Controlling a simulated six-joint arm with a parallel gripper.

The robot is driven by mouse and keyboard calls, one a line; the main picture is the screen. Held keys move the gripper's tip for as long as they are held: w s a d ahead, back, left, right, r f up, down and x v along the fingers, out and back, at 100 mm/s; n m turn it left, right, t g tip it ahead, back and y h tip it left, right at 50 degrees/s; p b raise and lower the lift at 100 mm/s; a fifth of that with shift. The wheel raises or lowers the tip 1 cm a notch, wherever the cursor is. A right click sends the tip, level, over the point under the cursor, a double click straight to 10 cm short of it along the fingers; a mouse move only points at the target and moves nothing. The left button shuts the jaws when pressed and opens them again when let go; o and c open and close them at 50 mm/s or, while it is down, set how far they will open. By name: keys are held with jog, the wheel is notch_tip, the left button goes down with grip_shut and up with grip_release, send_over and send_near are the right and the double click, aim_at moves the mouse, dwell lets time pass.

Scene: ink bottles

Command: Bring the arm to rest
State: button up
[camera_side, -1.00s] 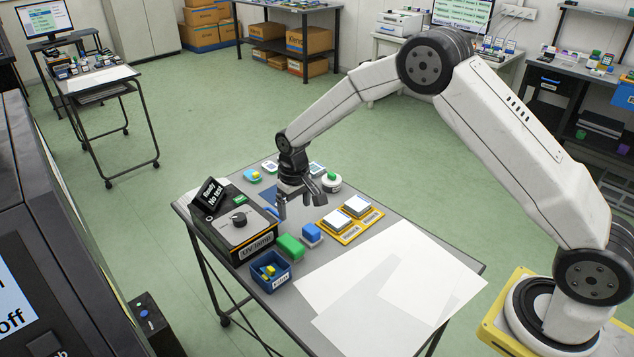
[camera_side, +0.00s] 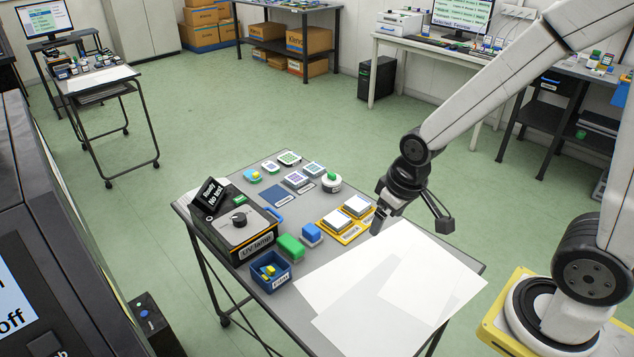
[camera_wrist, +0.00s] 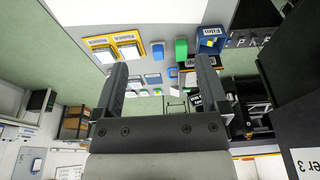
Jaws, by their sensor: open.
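My gripper (camera_side: 412,222) is open and empty in the side view, above the right end of the grey table (camera_side: 456,261). It hangs over the far corner of the white sheets (camera_side: 375,287), clear of the yellow tray. In the wrist view the two fingers of my gripper (camera_wrist: 163,75) stand wide apart with nothing between them. The table's objects show beyond them, upside down.
The yellow tray (camera_side: 353,236) with two white-topped blocks is nearest my gripper. A UV lamp (camera_side: 238,228), blue bin (camera_side: 284,279), green block (camera_side: 290,246) and blue block (camera_side: 311,232) stand left of it. Several small pieces lie behind.

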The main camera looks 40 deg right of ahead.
jog(key=shift+s+d, duration=0.1)
jog(key=shift+s, duration=1.05)
dwell(0.3)
